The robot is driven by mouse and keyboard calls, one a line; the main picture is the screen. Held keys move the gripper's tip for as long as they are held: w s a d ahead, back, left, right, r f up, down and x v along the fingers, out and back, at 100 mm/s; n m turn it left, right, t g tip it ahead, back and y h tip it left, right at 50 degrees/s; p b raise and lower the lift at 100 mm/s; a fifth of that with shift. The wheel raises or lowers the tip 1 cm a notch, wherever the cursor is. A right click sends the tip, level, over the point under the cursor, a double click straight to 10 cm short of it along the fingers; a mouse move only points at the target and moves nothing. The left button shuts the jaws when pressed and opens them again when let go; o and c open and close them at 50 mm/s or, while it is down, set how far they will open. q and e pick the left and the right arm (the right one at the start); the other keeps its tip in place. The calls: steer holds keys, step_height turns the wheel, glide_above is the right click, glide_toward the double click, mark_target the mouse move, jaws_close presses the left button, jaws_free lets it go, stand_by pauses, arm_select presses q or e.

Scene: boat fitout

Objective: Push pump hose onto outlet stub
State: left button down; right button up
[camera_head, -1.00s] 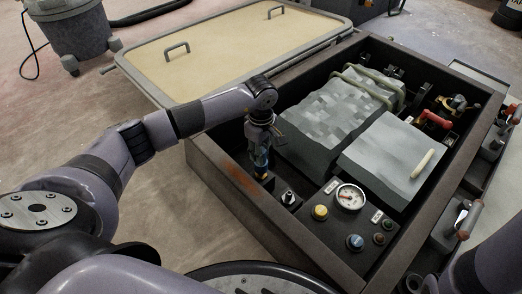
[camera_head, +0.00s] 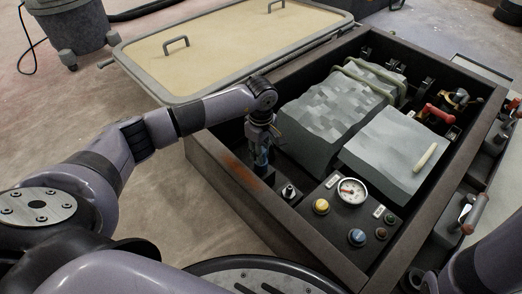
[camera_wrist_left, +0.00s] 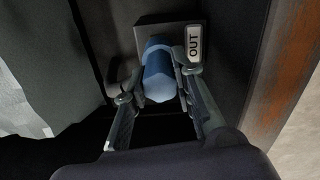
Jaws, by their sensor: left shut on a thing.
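In the left wrist view my left gripper (camera_wrist_left: 160,85) is shut on a blue hose (camera_wrist_left: 159,82). One end of the hose is against a dark block (camera_wrist_left: 169,32) with a label reading OUT (camera_wrist_left: 194,44). The stub itself is not visible, so I cannot tell how far the hose sits on it. In the head view my left gripper (camera_head: 262,152) reaches down inside the near left wall of the dark box, and the blue hose (camera_head: 261,161) shows small beneath it. My right gripper is not in view; only part of my right arm shows at the lower right.
The box (camera_head: 230,187) has raised walls close to my left gripper. Grey blocks (camera_head: 335,115) fill its middle. A panel with a gauge (camera_head: 351,190) and knobs (camera_head: 321,206) is at the near end. A tan lid (camera_head: 230,50) lies behind.

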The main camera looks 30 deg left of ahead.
arm_select(q)
steer(key=c, duration=1.2)
jaws_free()
steer(key=shift+c, duration=0.2)
